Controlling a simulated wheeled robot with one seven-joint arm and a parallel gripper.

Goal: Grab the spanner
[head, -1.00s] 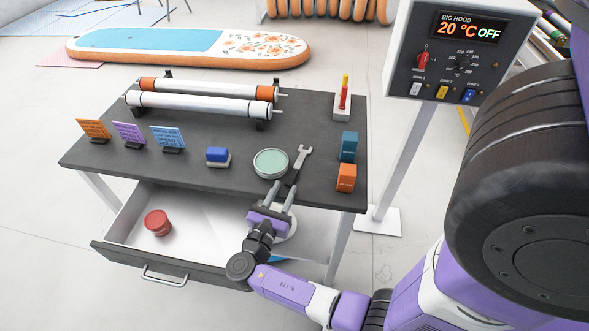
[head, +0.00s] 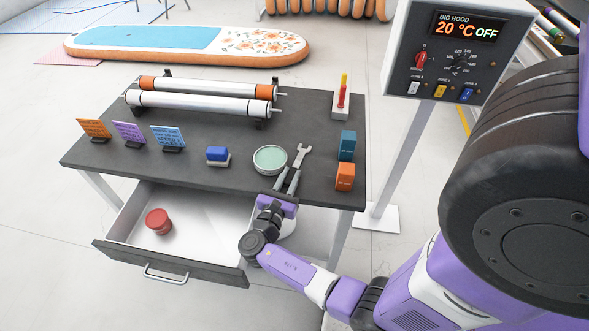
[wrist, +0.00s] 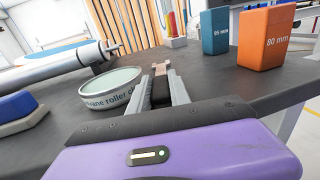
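The spanner lies on the dark table top. Its grey open-jawed head (head: 301,152) points away from me, and its dark handle comes towards my gripper. My gripper (head: 287,180) is at the table's front edge with its two grey fingers apart, one on each side of the handle. In the wrist view the dark spanner handle (wrist: 160,91) shows between the fingers (wrist: 160,84), with the head beyond the tips. I see no clear grip on it. The near end of the handle is hidden by my gripper.
A round green-topped tin (head: 270,160) stands close left of the spanner. Teal (head: 347,146) and orange (head: 345,177) boxes stand to the right. Rollers (head: 200,106) lie at the back. Below, an open drawer (head: 195,225) holds a red object (head: 158,222).

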